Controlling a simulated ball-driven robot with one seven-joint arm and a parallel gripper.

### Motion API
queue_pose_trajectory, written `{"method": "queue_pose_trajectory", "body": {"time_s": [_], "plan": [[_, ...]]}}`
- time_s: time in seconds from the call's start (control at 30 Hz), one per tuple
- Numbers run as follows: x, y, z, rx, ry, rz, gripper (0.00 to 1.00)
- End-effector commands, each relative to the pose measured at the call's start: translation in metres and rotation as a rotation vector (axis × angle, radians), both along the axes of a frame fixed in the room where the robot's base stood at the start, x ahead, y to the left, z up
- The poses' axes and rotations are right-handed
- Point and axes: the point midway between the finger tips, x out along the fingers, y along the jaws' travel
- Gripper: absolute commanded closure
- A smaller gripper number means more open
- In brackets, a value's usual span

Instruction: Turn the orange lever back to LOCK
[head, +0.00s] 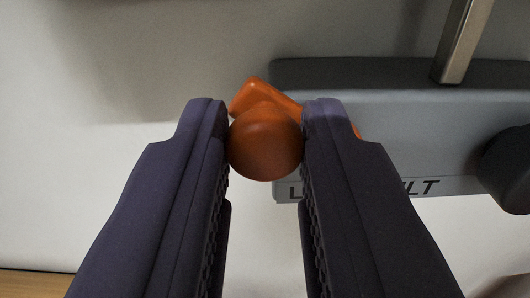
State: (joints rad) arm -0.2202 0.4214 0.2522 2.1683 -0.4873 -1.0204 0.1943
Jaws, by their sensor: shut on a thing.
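The orange lever (250,95) shows in the head view, with a round orange knob (265,143) at its near end. My gripper (265,135) has its two dark purple fingers closed on the knob, one on each side. The lever's arm runs behind the right finger, where a small orange part shows again. It sits in front of a grey housing (400,140). The lettering on the housing's lower edge is mostly covered by my right finger; an "L" shows left of it and "LT" right of it. The LOCK marking cannot be made out.
A metal bar (463,40) rises from the top of the housing at the right. A dark rounded part (508,168) sticks out at the right edge. A pale wall (130,60) fills the left, with a wooden strip (35,284) at the bottom left.

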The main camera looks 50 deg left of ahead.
Motion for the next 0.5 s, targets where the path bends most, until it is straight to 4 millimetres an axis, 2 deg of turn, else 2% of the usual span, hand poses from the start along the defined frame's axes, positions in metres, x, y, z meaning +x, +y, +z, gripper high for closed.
{"method": "queue_pose_trajectory", "body": {"time_s": [0.03,0.37,0.4,0.5], "plan": [[-0.0009,0.0005,-0.0056,-0.016,-0.019,0.001,1.00],[-0.0015,0.0007,-0.0027,-0.036,-0.036,0.000,1.00],[-0.0015,0.0007,-0.0028,-0.036,-0.036,0.000,0.68],[-0.0014,0.0007,-0.0026,-0.035,-0.036,0.000,0.50]]}}
